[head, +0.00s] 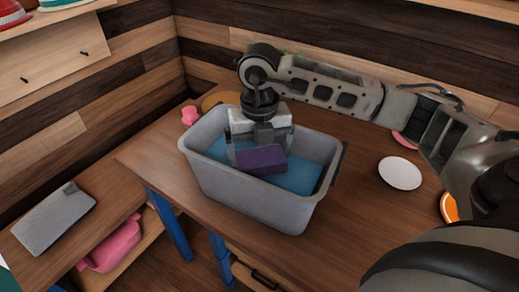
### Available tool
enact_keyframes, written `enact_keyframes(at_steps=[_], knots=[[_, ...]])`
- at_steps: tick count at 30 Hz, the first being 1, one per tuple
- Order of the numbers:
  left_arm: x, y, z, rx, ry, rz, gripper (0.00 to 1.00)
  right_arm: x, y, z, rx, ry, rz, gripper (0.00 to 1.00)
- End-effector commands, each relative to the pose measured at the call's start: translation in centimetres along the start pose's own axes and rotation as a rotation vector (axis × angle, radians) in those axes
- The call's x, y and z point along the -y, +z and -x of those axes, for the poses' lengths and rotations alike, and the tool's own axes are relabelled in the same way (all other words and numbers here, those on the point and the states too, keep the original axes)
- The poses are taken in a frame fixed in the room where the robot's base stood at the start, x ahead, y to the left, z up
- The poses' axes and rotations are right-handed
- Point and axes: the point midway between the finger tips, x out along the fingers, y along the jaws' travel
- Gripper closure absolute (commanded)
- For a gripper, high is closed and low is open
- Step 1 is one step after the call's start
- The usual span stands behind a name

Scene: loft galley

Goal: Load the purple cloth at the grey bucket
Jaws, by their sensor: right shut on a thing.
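The grey bucket (258,203) is a rectangular tub standing on the wooden table, with a blue surface inside it. The purple cloth (262,160) is a small folded block within the outline of the bucket's opening. My right gripper (258,150) points down over the bucket and is shut on the purple cloth. I cannot tell whether the cloth touches the blue surface below it. The gripper hides part of the bucket's far wall. My left gripper is not in view.
A white plate (400,173) and an orange-rimmed dish (449,207) lie right of the bucket. A pink item (189,115) and a round brown board (220,100) are behind it. A grey folded item (54,217) lies on the lower left surface, with a pink item (112,246) beneath.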

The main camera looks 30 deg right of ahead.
Motion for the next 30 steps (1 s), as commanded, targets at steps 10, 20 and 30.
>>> enact_keyframes(at_steps=[10,20,30], knots=[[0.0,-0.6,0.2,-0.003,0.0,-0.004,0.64,0.0,-0.1,0.6,-0.003,-0.001,0.001,0.24],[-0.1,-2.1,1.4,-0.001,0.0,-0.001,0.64,0.0,0.0,3.4,-0.001,0.0,0.0,0.24],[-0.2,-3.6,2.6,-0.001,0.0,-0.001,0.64,0.0,0.0,6.1,0.0,0.0,0.0,0.24]])
